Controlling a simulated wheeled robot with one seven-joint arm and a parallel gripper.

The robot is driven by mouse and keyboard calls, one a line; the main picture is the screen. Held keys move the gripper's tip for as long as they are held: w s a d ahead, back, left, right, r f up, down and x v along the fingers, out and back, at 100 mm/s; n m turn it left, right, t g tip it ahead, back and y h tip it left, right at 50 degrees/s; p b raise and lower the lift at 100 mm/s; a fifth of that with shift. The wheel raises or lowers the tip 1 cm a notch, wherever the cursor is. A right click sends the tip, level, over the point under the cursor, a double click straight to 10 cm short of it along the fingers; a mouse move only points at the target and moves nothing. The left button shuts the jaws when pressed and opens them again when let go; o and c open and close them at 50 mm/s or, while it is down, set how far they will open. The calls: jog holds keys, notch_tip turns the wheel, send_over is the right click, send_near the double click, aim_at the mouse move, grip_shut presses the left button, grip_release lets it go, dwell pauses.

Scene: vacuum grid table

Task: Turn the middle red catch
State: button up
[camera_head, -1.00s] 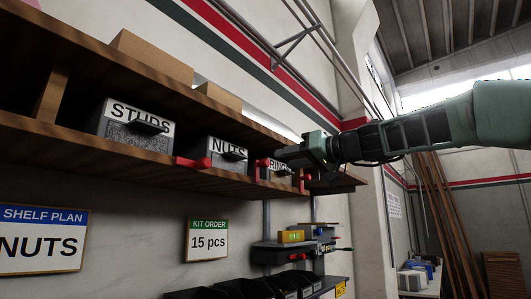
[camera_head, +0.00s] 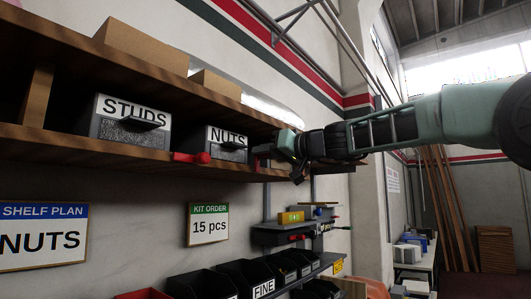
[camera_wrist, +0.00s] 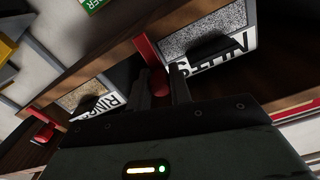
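The middle red catch (camera_wrist: 147,48) shows in the wrist view on the wooden shelf edge, between the NUTS bin (camera_wrist: 216,52) and the RINGS bin (camera_wrist: 84,98). My gripper (camera_wrist: 161,76) has its two dark fingers apart, with the red catch at and between their tips; I cannot tell whether they touch it. In the head view my gripper (camera_head: 265,153) is at the shelf front, just right of the NUTS bin (camera_head: 227,143), and hides the middle catch. Another red catch (camera_head: 192,158) lies level between the STUDS bin (camera_head: 130,122) and the NUTS bin.
A third red catch (camera_wrist: 42,127) is beyond the RINGS bin in the wrist view. The wooden shelf (camera_head: 80,147) runs along the wall. Cardboard boxes (camera_head: 147,46) sit on top. Below are a KIT ORDER sign (camera_head: 208,224) and a rack of black bins (camera_head: 240,273).

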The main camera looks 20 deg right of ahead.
aim_at(264, 171)
grip_shut()
jog(key=shift+w+d+f+m+b, duration=0.55)
jog(key=shift+m+b, duration=0.65)
jog(key=shift+m, duration=1.8)
jog(key=shift+w+d+f+m+b, duration=0.3)
jog(key=shift+d+f+m+b, duration=0.5)
jog(key=shift+m, duration=2.2)
jog(key=shift+w+d+f+m+b, duration=0.6)
jog(key=shift+m+b, duration=0.95)
jog(key=shift+m, duration=1.45)
jog(key=shift+s+a+f, duration=0.15)
jog(key=shift+a+f, duration=0.05)
jog(key=shift+a, duration=0.05)
jog(key=o, duration=0.8)
grip_release()
